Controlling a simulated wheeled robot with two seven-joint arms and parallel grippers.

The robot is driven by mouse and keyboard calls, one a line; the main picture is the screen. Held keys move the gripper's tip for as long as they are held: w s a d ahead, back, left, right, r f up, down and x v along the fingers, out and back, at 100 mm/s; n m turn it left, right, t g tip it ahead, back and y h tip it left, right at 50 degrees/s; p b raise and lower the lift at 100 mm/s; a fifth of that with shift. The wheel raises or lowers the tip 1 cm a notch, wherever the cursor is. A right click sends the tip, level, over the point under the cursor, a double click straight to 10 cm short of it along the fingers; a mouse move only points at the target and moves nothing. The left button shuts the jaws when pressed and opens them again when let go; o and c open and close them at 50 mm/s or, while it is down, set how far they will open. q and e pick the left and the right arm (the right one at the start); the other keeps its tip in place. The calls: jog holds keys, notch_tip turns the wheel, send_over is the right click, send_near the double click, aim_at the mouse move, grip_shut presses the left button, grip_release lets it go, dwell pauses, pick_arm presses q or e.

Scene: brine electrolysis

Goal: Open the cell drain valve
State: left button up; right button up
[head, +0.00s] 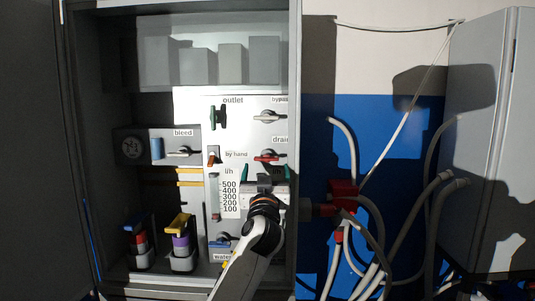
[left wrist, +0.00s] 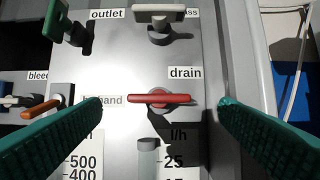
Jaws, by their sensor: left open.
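The drain valve's red bar handle (head: 268,156) is on the white panel, under the "drain" label. In the left wrist view the red handle (left wrist: 158,99) lies horizontal across its round grey hub. My left gripper (head: 266,170) is just below and in front of it in the head view, with its green fingers spread. In the left wrist view the open left gripper (left wrist: 160,102) has one fingertip on each side of the handle, with gaps at both ends and nothing held. My right gripper is in neither view.
The pale bypass handle (head: 268,116) is above the drain valve, and the green outlet handle (head: 218,117) is upper left. An orange by-hand lever (head: 213,158) is left. The cabinet's right edge (head: 295,120) is close by. Hoses and a red fitting (head: 343,190) are outside.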

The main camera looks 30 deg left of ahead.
aim_at(266, 160)
pick_arm(q)
jog(key=p+x, duration=0.1)
jog(key=x, duration=0.3)
jog(key=shift+a, duration=0.2)
jog(key=shift+w+a+r+p, duration=0.15)
jog(key=shift+w+p, duration=0.2)
jog(key=shift+w, duration=0.1)
